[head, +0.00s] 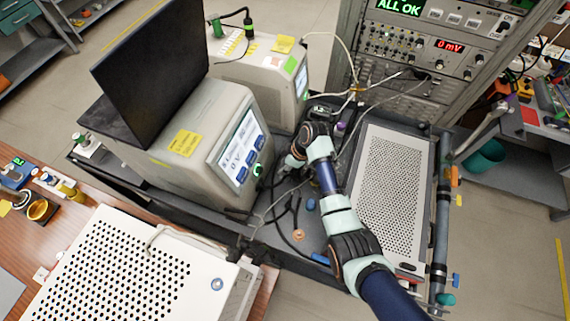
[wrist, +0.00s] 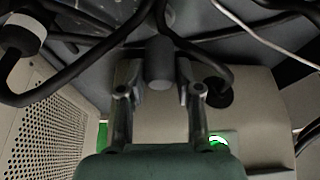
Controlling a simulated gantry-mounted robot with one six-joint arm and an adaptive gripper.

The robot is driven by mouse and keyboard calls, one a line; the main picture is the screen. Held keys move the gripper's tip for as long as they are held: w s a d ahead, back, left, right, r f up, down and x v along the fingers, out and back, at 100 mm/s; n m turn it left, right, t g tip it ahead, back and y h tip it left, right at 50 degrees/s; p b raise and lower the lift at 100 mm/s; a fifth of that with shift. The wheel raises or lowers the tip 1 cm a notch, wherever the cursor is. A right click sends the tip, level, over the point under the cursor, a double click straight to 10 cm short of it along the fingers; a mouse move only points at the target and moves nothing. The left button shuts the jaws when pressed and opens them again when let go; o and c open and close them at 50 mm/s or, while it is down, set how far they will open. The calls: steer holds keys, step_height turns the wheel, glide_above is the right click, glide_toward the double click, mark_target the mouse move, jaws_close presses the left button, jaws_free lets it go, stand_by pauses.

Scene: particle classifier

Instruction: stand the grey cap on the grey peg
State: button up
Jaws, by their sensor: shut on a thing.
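My gripper (head: 284,170) is low beside the front of the left instrument, among black cables, in the head view. In the wrist view my gripper (wrist: 158,88) has its two fingers shut on a short, plain grey cylinder, which looks like the grey cap (wrist: 160,62). In the head view I cannot make the cap out behind the fingers and cables. I cannot pick out the grey peg in either view; it may be hidden behind the cap or my arm.
Black cables (wrist: 85,70) loop close around the fingers. The left instrument (head: 205,135) and a perforated panel (head: 388,195) flank my arm. A second white unit (head: 262,75) stands behind.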

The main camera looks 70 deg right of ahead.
steer(key=shift+f+b, duration=1.2)
steer(key=shift+f, duration=0.6)
steer(key=o, duration=1.1)
steer(key=v, duration=1.2)
